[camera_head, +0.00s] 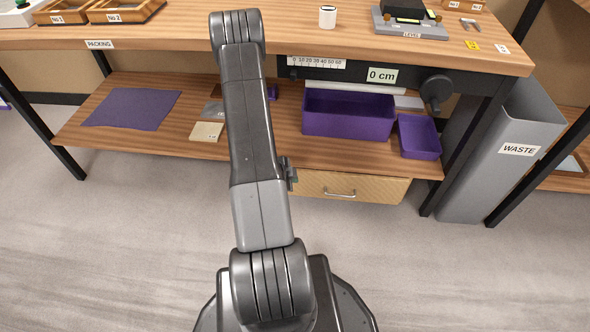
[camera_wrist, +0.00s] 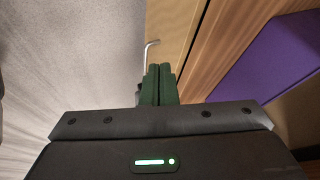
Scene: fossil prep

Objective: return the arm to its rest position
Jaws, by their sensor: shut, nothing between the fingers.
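My arm rises from the bottom middle of the head view and reaches forward to the bench. Its elbow is at the bench's front edge. The gripper is hidden behind the arm in the head view, apart from a small dark part at the arm's right side. In the wrist view my gripper (camera_wrist: 159,68) shows two green fingers, closed together and empty. The fingers are in front of the drawer (camera_wrist: 177,38) and its bent metal handle, close to the lower shelf's edge.
The bench (camera_head: 170,36) has a lower shelf (camera_head: 270,150) with a purple bin (camera_head: 348,115), a smaller purple tray (camera_head: 419,137) and a purple mat (camera_head: 132,109). The drawer (camera_head: 350,188) below is shut. A grey waste bin (camera_head: 495,165) stands at the right. The floor in front is clear.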

